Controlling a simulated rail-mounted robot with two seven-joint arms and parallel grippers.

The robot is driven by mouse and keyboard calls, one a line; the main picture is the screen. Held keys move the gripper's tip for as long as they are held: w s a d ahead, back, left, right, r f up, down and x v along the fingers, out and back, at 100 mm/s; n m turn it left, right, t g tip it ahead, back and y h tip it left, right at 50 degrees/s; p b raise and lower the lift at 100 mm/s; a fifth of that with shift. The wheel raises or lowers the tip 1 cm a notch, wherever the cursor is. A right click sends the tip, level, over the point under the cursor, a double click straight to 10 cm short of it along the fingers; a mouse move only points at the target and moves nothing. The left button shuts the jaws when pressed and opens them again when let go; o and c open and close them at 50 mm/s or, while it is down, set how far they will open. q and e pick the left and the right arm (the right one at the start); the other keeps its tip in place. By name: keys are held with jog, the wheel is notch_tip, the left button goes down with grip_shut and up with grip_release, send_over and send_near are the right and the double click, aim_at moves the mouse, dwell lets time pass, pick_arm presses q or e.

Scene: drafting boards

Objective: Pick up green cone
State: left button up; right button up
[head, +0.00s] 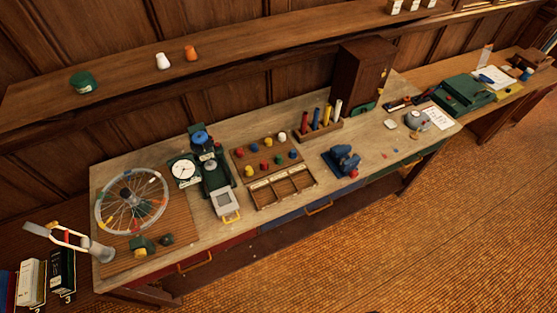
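No piece is clearly recognisable as a green cone at this size. A small dark green piece (278,159) stands among several coloured pieces on the wooden peg board (241,161) at the middle of the workbench; its exact shape is too small to tell. Another green object (84,81), low and rounded, sits on the wall shelf at upper left.
A spoked wheel (131,200) and a dial device (184,171) stand left of the peg board. An empty compartment tray (283,187) lies in front of it. A rack of coloured rods (317,122) and a blue device (343,160) are to the right. Bare bench (385,148) lies beyond.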

dwell(0.4)
pick_arm(q)
jog(key=o, duration=0.7)
jog(key=shift+d, duration=0.2)
jog(key=shift+w, duration=0.1)
